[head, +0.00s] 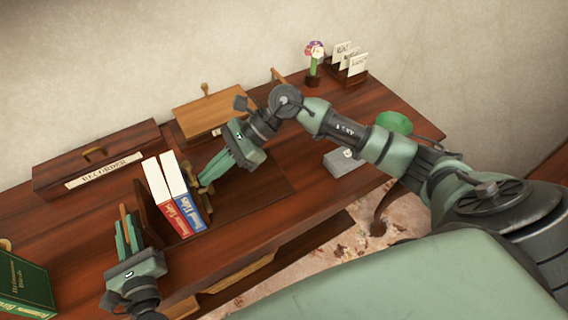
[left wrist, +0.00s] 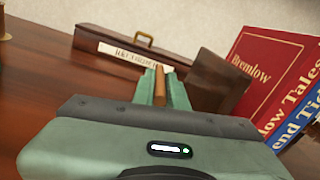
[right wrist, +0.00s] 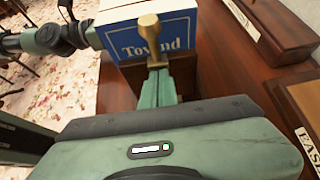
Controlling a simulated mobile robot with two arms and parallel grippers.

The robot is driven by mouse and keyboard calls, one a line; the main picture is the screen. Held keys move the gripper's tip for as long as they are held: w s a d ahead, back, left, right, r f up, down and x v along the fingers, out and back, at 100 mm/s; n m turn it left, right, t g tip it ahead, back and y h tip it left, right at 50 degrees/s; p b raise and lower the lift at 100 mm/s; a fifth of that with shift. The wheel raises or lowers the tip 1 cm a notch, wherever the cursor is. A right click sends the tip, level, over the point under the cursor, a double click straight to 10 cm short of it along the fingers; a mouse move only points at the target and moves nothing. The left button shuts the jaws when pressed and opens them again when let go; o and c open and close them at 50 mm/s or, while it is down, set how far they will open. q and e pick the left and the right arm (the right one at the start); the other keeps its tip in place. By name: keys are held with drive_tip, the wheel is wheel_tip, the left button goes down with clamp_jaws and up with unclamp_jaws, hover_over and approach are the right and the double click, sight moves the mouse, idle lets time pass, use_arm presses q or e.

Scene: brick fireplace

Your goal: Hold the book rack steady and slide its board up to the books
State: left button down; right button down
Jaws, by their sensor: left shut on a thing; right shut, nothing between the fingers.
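The book rack's upright end (head: 146,208) stands left of two books, a red one (head: 180,217) and a blue one (head: 194,208). My left gripper (head: 124,220) is shut on a thin brown wooden part of the rack (left wrist: 160,85), beside the dark end panel (left wrist: 215,80). The sliding board (right wrist: 183,72) stands at the blue book's outer side, mostly hidden in the head view. A brass knob (right wrist: 149,40) is in front of it. My right gripper (right wrist: 154,72) is shut and empty, its tips at the knob. Any gap between board and book is hard to tell.
A long recorder box (head: 97,160) lies behind the rack, and a lighter wooden box (head: 215,105) behind my right gripper. A green book (head: 24,285) is at the left. A grey box (head: 343,160) and a card holder (head: 347,68) are farther right.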

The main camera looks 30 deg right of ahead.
sight(194, 178)
use_arm(q)
drive_tip(key=shift+d+r, duration=0.1)
drive_tip(key=shift+d, duration=0.1)
use_arm(e)
drive_tip(key=shift+a, duration=0.3)
drive_tip(key=shift+w+a, duration=0.1)
drive_tip(key=shift+a, duration=1.45)
use_arm(q)
drive_tip(key=shift+a, duration=0.1)
use_arm(e)
drive_tip(key=shift+d+r, duration=0.3)
drive_tip(key=shift+r, duration=0.1)
drive_tip(key=shift+d+r, duration=1.35)
drive_tip(key=shift+r, duration=0.3)
drive_tip(key=v, duration=0.8)
